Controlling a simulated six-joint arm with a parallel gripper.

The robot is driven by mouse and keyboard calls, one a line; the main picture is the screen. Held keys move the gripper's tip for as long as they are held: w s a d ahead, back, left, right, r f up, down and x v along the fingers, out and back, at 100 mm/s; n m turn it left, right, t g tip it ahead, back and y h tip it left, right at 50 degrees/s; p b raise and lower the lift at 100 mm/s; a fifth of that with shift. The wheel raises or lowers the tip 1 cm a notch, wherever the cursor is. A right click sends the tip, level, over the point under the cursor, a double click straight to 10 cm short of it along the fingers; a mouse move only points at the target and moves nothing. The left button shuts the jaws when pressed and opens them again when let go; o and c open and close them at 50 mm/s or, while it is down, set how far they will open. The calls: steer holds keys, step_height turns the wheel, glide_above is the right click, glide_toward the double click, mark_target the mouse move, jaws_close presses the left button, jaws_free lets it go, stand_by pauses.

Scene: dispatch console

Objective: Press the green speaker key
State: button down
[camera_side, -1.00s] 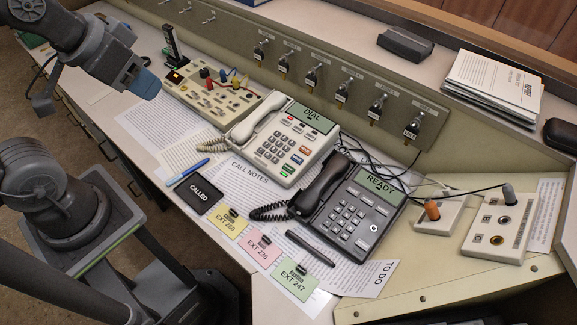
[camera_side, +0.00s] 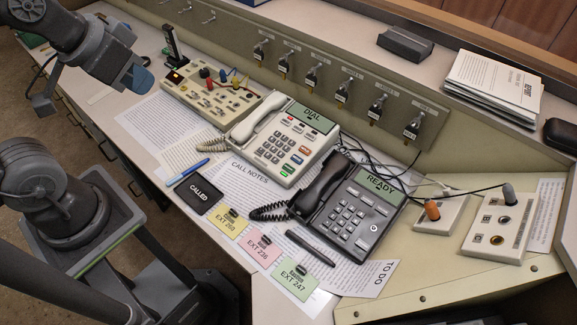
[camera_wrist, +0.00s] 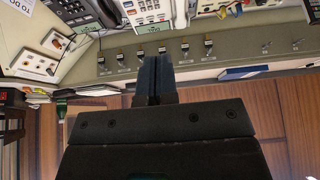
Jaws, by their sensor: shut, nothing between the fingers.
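The white phone (camera_side: 272,162) stands on the desk in the side view, its display reading DIAL. Its handset rests in the cradle. My gripper (camera_side: 144,82) has blue fingertips and hangs at the upper left, above the desk and well apart from the phone. In the wrist view my gripper (camera_wrist: 155,72) is shut and empty. The phone shows only partly at that view's top edge, and I cannot make out the green key there.
A dark phone (camera_side: 352,215) reading READY stands right of the white one. A beige switch box (camera_side: 212,98) with cables is to its left. Toggle switches line the panel (camera_side: 345,75) behind. Notes, cards and pens lie in front. A jack box (camera_side: 500,228) stands at right.

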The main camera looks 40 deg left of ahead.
stand_by(0.7)
steer(key=n+t+h, duration=0.3)
steer(key=n+t, duration=0.2)
glide_above(285, 168)
steer(key=s, duration=0.2)
step_height(285, 168, down, 20)
steer(key=shift+w+f, duration=0.1)
steer(key=shift+w, duration=0.15)
steer(key=shift+f, duration=0.1)
steer(key=shift+w+f, duration=0.25)
steer(key=shift+f, duration=1.15)
steer(key=shift+w+f, duration=0.2)
steer(key=shift+f, duration=1.25)
steer(key=shift+w+f, duration=0.25)
steer(key=shift+f, duration=1.15)
steer(key=shift+f, duration=0.4)
